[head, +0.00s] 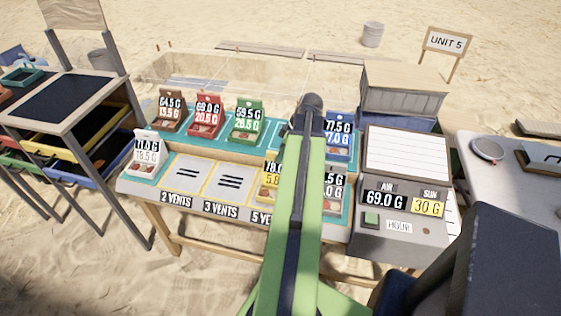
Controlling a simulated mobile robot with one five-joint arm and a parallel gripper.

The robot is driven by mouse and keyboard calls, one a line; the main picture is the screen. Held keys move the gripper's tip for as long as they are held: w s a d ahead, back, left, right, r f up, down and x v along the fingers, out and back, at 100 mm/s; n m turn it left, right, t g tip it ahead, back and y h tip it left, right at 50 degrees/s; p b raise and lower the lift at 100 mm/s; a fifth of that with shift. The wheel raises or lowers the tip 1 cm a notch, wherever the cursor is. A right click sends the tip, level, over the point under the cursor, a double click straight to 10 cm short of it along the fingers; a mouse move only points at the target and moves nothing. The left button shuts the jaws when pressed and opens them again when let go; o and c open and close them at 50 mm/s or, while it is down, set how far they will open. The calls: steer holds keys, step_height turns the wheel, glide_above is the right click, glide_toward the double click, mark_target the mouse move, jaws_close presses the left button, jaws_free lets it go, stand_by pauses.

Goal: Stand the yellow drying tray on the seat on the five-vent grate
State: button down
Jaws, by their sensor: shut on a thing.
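The yellow drying tray (268,181), with a tall number card, is at the five-vent place, above the "5 VENTS" label (261,217). Its right side is hidden behind my green arm. I cannot tell whether its base rests on the grate or is a little above it, and the five-vent grate itself is mostly covered. My arm rises from the bottom of the view to a dark joint near the back of the bench. My gripper does not show; the arm hides it.
The two-vent grate (187,174) and three-vent grate (229,183) are bare. Brown (172,110), red (206,115), green (247,120) and blue (341,135) trays stand on the back shelf. A white tray (146,155) stands at left.

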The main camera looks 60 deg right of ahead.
steer(key=shift+f, duration=0.35)
steer(key=c, duration=1.3)
jaws_free()
steer(key=shift+r, duration=0.1)
steer(key=shift+r, duration=0.1)
steer(key=p+v, duration=1.1)
steer(key=v, duration=0.1)
steer(key=shift+d+p, duration=0.1)
steer(key=shift+p, duration=0.2)
